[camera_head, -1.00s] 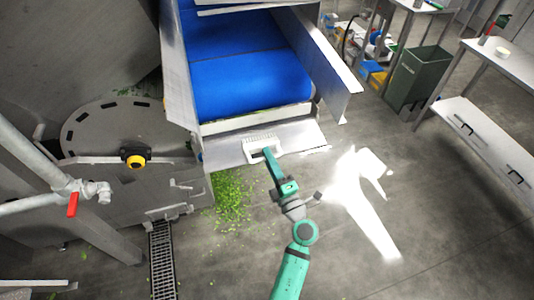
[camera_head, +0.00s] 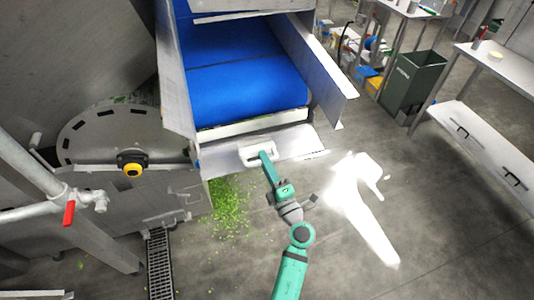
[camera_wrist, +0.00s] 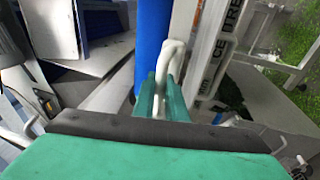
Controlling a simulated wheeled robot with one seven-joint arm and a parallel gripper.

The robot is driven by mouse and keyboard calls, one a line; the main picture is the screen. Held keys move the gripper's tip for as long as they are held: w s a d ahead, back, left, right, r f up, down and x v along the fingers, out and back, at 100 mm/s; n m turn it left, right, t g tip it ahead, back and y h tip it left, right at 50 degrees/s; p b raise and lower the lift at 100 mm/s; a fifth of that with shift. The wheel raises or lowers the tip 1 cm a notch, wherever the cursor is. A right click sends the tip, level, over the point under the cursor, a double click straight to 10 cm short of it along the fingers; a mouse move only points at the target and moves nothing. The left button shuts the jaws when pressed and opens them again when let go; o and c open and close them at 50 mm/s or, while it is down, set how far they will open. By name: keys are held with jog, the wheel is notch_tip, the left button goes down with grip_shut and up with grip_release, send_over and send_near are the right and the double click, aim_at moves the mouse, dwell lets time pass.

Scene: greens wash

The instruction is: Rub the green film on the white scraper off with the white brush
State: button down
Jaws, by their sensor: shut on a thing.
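The white scraper (camera_head: 270,123) is the pale bar across the lower end of the blue belt. A thin dark green line shows along its top edge; how much film it bears is too small to tell. My gripper (camera_head: 264,156) is shut on the handle of the white brush (camera_head: 258,148), just below the scraper and over the sloping metal plate. In the wrist view, the fingers of my gripper (camera_wrist: 163,98) close around the looped white handle of the brush (camera_wrist: 174,52). The bristles are hidden, and I cannot tell whether they touch the scraper.
The blue belt (camera_head: 245,85) runs between metal side walls. The metal plate (camera_head: 220,160) slopes out below the scraper. Green scraps (camera_head: 230,205) lie on the floor under it. A valve pipe with a red handle (camera_head: 69,213) stands at left.

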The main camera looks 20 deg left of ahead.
aim_at(270, 142)
jog(key=shift+t+y, duration=0.3)
jog(key=shift+t, duration=0.1)
jog(key=shift+w+a, duration=0.5)
jog(key=shift+w, duration=0.3)
jog(key=shift+w+a, duration=0.45)
jog(key=shift+w, duration=0.35)
jog(key=shift+w+a, duration=0.5)
jog(key=shift+w, duration=0.3)
jog(key=shift+w+a, duration=0.55)
jog(key=shift+w, duration=0.3)
jog(key=shift+w+d, duration=0.5)
jog(key=shift+d, duration=0.35)
jog(key=shift+w+d, duration=0.5)
jog(key=shift+d, duration=0.3)
jog(key=shift+w, duration=0.2)
